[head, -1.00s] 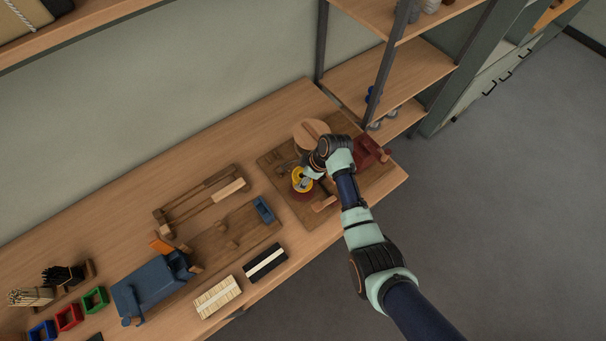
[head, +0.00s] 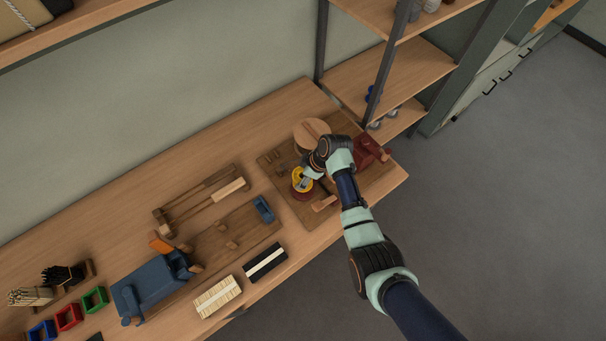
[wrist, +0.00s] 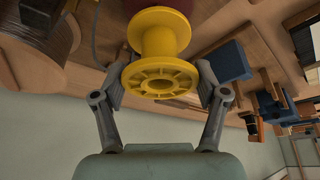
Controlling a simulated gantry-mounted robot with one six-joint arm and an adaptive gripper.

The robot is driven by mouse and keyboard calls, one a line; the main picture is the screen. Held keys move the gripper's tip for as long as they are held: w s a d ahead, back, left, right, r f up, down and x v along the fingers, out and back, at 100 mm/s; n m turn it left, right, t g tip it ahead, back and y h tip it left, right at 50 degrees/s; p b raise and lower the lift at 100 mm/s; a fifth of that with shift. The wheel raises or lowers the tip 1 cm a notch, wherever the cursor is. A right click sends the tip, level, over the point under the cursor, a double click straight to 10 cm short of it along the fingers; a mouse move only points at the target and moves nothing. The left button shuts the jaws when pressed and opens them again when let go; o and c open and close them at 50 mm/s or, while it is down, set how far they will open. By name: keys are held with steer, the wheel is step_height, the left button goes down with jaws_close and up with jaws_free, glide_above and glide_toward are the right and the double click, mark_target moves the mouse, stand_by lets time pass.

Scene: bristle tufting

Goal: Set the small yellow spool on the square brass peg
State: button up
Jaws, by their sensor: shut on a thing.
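The small yellow spool (head: 299,183) is in my gripper over a dark red round base on the wooden board at the right of the bench. In the wrist view the spool (wrist: 160,48) stands between the two fingers, its ribbed flange facing the camera. My gripper (wrist: 160,84) is shut on that near flange. A dark red surface (wrist: 142,8) shows behind the far flange. The square brass peg is not visible; the spool and gripper cover that spot. I cannot tell whether the spool is around the peg.
A large wooden disc (head: 312,133) stands behind my gripper on the board. A dark red device (head: 371,152) is to the right. A blue machine (head: 150,289) and bristle blocks (head: 218,296) are further left. A shelf post (head: 381,75) rises behind the bench.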

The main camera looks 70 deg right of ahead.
steer(key=shift+f+b, duration=0.85)
steer(key=shift+f, duration=0.5)
steer(key=shift+f, duration=0.15)
steer(key=shift+f+b, duration=0.5)
steer(key=shift+f, duration=0.1)
steer(key=shift+f, duration=0.25)
steer(key=o, duration=1.2)
steer(key=shift+o, duration=0.2)
steer(key=v, duration=1.2)
steer(key=shift+w, duration=0.1)
